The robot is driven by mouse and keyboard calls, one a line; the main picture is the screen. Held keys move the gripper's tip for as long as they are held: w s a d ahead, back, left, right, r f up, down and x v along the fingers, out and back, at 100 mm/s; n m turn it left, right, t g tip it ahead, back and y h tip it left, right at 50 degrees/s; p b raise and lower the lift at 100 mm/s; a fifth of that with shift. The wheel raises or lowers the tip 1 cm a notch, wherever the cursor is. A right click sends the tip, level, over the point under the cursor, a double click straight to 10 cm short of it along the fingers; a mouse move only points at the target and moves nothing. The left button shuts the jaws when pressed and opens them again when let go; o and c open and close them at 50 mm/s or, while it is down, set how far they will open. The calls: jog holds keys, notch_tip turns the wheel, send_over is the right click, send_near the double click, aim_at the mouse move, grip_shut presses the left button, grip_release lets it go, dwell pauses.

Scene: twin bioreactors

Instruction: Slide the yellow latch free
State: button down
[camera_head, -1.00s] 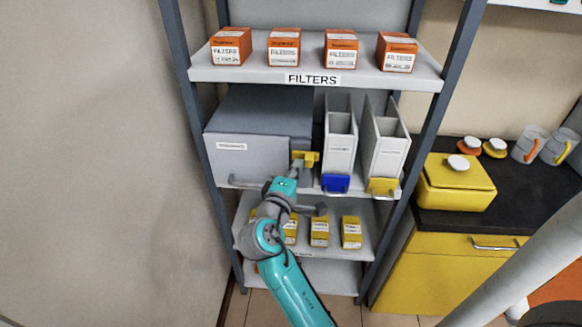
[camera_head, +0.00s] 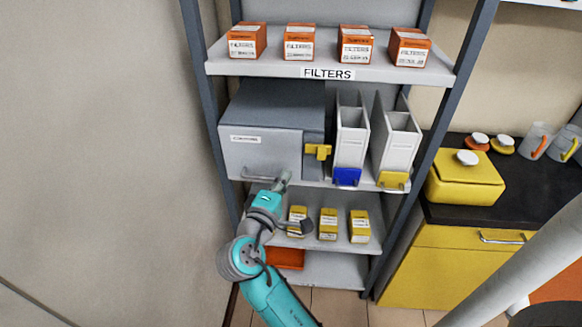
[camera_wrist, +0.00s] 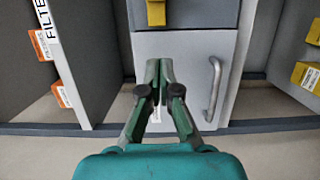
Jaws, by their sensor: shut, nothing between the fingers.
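The yellow latch (camera_head: 318,151) is at the right end of the front of a grey box (camera_head: 262,150) on the middle shelf. The latch also shows at the top edge of the wrist view (camera_wrist: 156,12), partly cut off. My gripper (camera_head: 284,178) is shut and empty, below and left of the latch and apart from it. In the wrist view my gripper (camera_wrist: 158,66) is in front of the box's pale front panel (camera_wrist: 185,50), with a grey bar handle (camera_wrist: 214,88) to its right.
White file holders with a blue clip (camera_head: 347,177) and a yellow clip (camera_head: 394,181) stand right of the latch. Orange filter boxes (camera_head: 299,43) are on the shelf above. Small yellow boxes (camera_head: 328,224) are on the shelf below. Open floor is limited at the shelf's foot.

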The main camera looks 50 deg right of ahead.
jog(key=shift+v, duration=1.2)
jog(key=s+a+f+n+t+y, duration=0.25)
jog(key=s+a+f+y, duration=0.3)
jog(key=f, duration=0.45)
jog(key=s+a+f+n+t+y, duration=0.1)
jog(key=s+a+f+t+y, duration=0.25)
jog(key=s+f+y, duration=0.4)
jog(key=s+a+f+m+y, duration=0.25)
jog(key=s+a, duration=0.35)
jog(key=s, duration=0.5)
jog(key=s+a+r+m+t, duration=0.1)
jog(key=s+r+m, duration=0.4)
jog(key=s, duration=0.5)
jog(key=shift+a+r+m+y, duration=0.4)
jog(key=shift+r+y, duration=0.05)
jog(key=shift+r, duration=0.4)
